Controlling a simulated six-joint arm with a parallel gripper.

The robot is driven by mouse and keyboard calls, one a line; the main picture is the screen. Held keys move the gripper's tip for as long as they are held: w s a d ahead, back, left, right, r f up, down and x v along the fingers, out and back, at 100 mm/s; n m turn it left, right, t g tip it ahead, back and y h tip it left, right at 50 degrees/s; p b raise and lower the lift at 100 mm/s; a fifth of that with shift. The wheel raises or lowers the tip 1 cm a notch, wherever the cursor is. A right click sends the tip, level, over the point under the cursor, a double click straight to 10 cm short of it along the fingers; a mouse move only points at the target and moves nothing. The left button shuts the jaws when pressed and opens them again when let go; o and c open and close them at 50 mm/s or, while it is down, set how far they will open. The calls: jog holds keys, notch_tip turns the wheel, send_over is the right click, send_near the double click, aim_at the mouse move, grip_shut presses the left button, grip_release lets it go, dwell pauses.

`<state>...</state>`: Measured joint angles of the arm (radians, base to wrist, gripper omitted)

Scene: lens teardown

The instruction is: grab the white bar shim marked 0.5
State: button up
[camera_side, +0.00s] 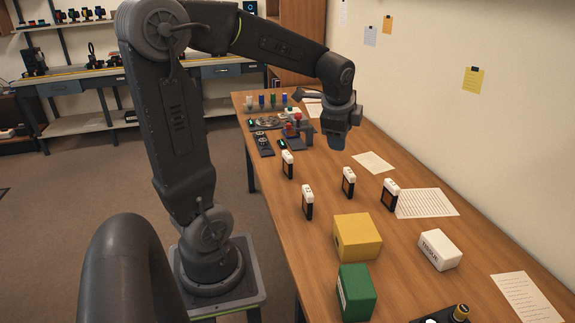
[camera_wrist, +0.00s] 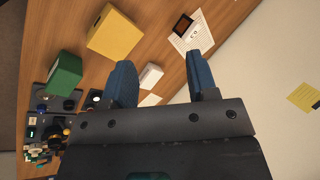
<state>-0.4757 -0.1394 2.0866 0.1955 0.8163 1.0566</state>
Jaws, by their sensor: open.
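Several shims stand upright on the table in the side view, each a dark frame with a white bar on top: one at the back left (camera_side: 288,164), one nearer (camera_side: 307,202), one in the middle (camera_side: 348,182) and one at the right (camera_side: 390,194). Their marks are too small to read there, so I cannot tell which is 0.5. My gripper (camera_side: 338,142) is above the table, behind the shims and apart from them. In the wrist view its blue fingers (camera_wrist: 163,82) are open and empty. One shim (camera_wrist: 183,24) shows beyond them; its mark is not clearly legible.
A yellow box (camera_side: 357,237), a green box (camera_side: 356,292) and a white tissue box (camera_side: 439,249) stand nearer the camera. Paper sheets (camera_side: 427,203) lie along the wall side. Small parts and a rack (camera_side: 268,101) fill the far end.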

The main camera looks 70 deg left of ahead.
jog(key=a+f+m+g, duration=0.2)
jog(key=a+f+m, duration=0.15)
jog(key=a, duration=0.75)
jog(key=m+g, duration=0.2)
jog(key=m, duration=0.3)
send_near(288, 154)
jog(key=shift+y, duration=0.4)
jog(key=x, duration=0.4)
jog(key=d+x, duration=0.1)
jog(key=x, duration=0.1)
jog(key=shift+s+f, duration=0.35)
jog(key=shift+w+a+x, duration=0.1)
jog(key=shift+w+x, duration=0.05)
jog(key=shift+x, duration=1.35)
jog(key=shift+w+a+x, duration=0.15)
jog(key=shift+x, duration=1.35)
jog(key=shift+r, duration=0.1)
grip_shut()
